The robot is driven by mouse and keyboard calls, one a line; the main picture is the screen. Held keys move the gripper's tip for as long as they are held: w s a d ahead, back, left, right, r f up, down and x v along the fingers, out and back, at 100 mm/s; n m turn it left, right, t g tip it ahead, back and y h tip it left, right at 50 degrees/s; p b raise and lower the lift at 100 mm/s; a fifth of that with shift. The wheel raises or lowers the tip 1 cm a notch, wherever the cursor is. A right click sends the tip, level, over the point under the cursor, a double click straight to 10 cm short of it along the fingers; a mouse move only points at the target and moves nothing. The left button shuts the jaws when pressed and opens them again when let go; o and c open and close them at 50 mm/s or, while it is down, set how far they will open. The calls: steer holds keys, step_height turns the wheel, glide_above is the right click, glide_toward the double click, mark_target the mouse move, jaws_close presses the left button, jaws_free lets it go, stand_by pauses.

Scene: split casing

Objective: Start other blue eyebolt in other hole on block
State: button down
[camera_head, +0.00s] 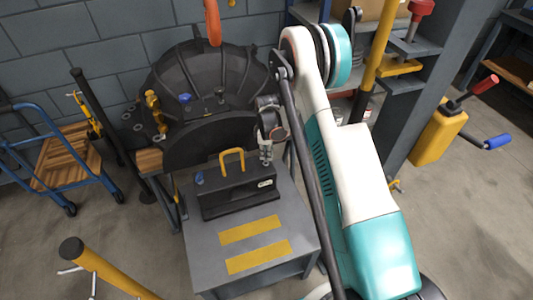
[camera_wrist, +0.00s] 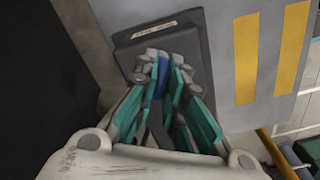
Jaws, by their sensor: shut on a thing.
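The dark block (camera_head: 238,198) lies on the grey table, with a yellow handle (camera_head: 232,158) standing on its top. One blue eyebolt (camera_head: 199,178) sits at the block's left end. My gripper (camera_head: 266,160) is above the block's right end. In the wrist view my gripper (camera_wrist: 160,62) is shut on another blue eyebolt (camera_wrist: 158,82), mostly hidden between the fingers. The block's top (camera_wrist: 195,40) shows behind the fingertips in that view. The hole is hidden, and I cannot tell whether the eyebolt's tip touches the block.
The grey table (camera_head: 205,258) has two yellow stripes and free room in front of the block. A large black casing (camera_head: 210,80) stands close behind, with a blue piece (camera_head: 185,97) on it. An orange hook (camera_head: 212,22) hangs above. A grey post (camera_head: 425,90) stands right of my arm.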

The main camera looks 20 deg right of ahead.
steer(key=shift+f+b, duration=0.45)
steer(key=shift+f, duration=0.1)
steer(key=m+b, duration=0.3)
steer(key=shift+f+m, duration=0.25)
steer(key=shift+m, duration=0.05)
steer(key=m+b, duration=0.3)
steer(key=m, duration=0.3)
steer(key=shift+s+a+m, duration=0.1)
steer(key=shift+a+m, duration=0.05)
steer(key=shift+m, duration=0.15)
steer(key=m+b, duration=0.1)
steer(key=m, duration=0.2)
steer(key=shift+b, duration=0.4)
steer(key=shift+r+m, duration=0.2)
steer(key=shift+m, duration=0.7)
